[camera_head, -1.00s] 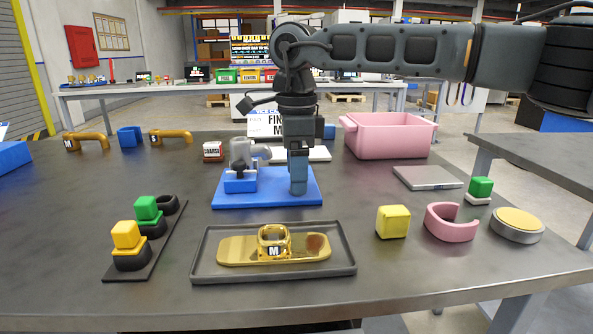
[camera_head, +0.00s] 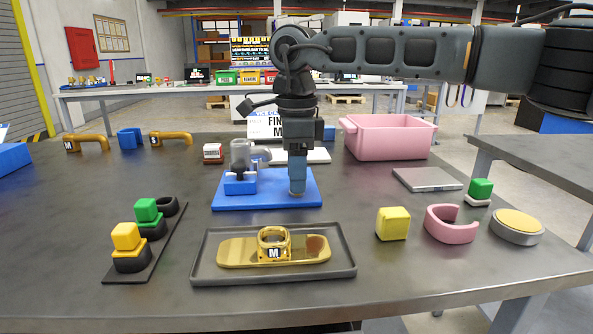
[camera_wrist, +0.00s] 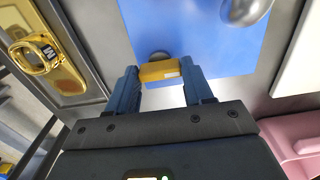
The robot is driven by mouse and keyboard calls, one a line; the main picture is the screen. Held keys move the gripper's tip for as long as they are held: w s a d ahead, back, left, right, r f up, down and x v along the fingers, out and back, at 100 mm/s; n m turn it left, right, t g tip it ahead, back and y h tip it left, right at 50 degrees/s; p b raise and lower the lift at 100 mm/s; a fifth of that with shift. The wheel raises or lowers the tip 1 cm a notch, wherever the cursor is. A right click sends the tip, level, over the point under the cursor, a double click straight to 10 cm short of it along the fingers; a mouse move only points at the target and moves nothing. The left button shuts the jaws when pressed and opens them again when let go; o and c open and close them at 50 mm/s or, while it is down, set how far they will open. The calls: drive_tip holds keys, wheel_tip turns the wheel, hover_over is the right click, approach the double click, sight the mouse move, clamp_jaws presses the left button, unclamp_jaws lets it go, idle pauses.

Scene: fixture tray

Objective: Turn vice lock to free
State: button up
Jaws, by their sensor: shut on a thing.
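The blue vice base plate (camera_head: 240,201) lies on the table in the middle, with a blue block and grey cylindrical vice part (camera_head: 240,165) at its left. My gripper (camera_head: 297,190) points straight down over the plate's right side. In the wrist view my gripper (camera_wrist: 160,72) has its two blue fingers on either side of a small yellow lock piece (camera_wrist: 159,71) with a pale label, and is shut on it. A dark round part (camera_wrist: 160,55) shows just beyond the yellow piece. The lock's lower part is hidden.
A dark tray (camera_head: 205,272) with a gold piece marked M is in front. A yellow cube (camera_head: 392,223), pink ring (camera_head: 450,223) and round yellow-topped disc (camera_head: 517,226) stand right. A pink bin (camera_head: 388,137) is behind. A black rack (camera_head: 158,243) is left.

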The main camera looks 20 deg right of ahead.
drive_tip(key=shift+r+m, duration=0.1)
drive_tip(key=shift+m, duration=0.2)
drive_tip(key=m+p, duration=0.1)
drive_tip(key=m, duration=0.3)
drive_tip(key=shift+p, duration=0.3)
drive_tip(key=m+p, duration=0.1)
drive_tip(key=m, duration=1.2)
drive_tip(key=shift+p, duration=0.35)
drive_tip(key=o, duration=1)
drive_tip(key=shift+o, duration=0.2)
